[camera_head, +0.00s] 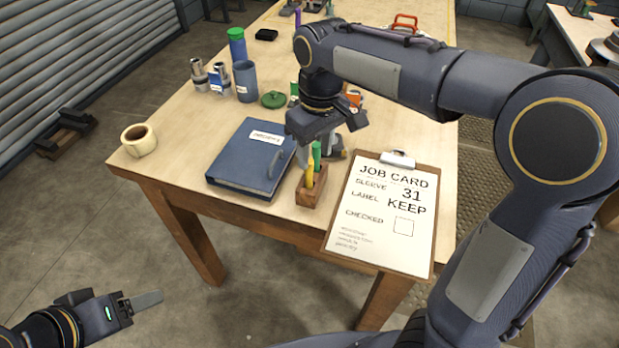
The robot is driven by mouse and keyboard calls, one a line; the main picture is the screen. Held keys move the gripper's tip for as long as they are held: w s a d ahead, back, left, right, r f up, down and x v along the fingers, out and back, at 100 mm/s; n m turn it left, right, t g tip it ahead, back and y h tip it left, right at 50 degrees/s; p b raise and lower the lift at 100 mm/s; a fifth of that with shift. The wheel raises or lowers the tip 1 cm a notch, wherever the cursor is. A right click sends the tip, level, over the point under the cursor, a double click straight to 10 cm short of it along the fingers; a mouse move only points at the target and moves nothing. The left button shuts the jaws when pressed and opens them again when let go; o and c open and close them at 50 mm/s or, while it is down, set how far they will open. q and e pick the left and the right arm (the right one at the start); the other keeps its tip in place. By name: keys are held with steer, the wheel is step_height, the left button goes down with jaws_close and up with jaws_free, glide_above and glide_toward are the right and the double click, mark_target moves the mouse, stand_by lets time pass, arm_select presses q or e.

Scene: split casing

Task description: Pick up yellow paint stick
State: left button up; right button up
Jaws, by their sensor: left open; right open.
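The yellow paint stick (309,176) stands upright in a small wooden holder (312,196) near the front edge of the table. A green stick (317,155) stands behind it in the same holder. My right gripper (308,155) is open and points down just above and behind the holder, its fingers to either side of the sticks in the picture. I cannot tell its exact height, and no contact with the yellow stick shows. My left gripper (145,301) is open and empty, low at the left, off the table and above the floor.
A blue binder (243,160) lies left of the holder, and a clipboard with a job card (383,212) lies to its right. A blue cup (245,82) and a green lid (273,99) are farther back.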

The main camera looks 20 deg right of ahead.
mark_target(309, 172)
steer(key=shift+w+a+h, duration=0.3)
steer(key=shift+w+a, duration=0.15)
steer(key=shift+a, duration=0.1)
steer(key=shift+f, duration=0.3)
steer(key=f, duration=0.7)
steer(key=shift+w+d+f+p, duration=0.15)
steer(key=shift+w+p, duration=0.15)
steer(key=shift+w, duration=0.05)
jaws_close()
